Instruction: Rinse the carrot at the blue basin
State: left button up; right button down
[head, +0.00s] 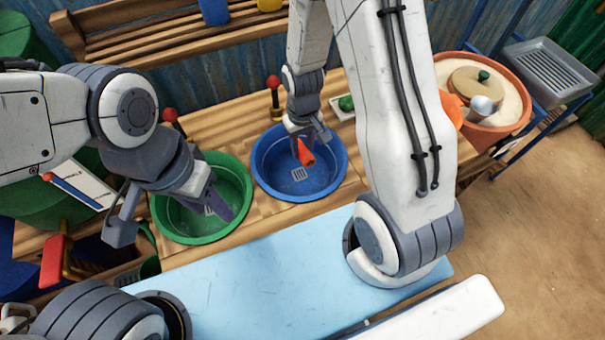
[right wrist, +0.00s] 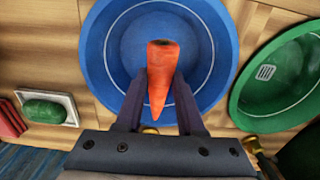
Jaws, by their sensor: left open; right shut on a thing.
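The orange carrot (head: 305,152) is held by my right gripper (head: 306,140) over the blue basin (head: 325,187). In the right wrist view the carrot (right wrist: 161,75) sits between the two fingers of my right gripper (right wrist: 158,108), with the blue basin (right wrist: 97,48) behind it. The blue basin looks empty, with a pale square drain at its bottom. My left gripper (head: 180,215) is open and empty, over the green basin (head: 160,233) on the left. Whether the carrot touches the basin cannot be told.
A green soap on a white dish (head: 346,104) lies behind the blue basin. Red-knobbed taps (head: 273,84) stand behind the basins. A terracotta pot (head: 510,118) stands at the right. A light blue surface (head: 270,285) lies in front and is clear.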

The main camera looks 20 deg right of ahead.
dwell(0.3)
notch_tip(320, 180, up, 4)
jog(key=p, duration=0.4)
jog(key=shift+r, duration=0.1)
dwell(0.3)
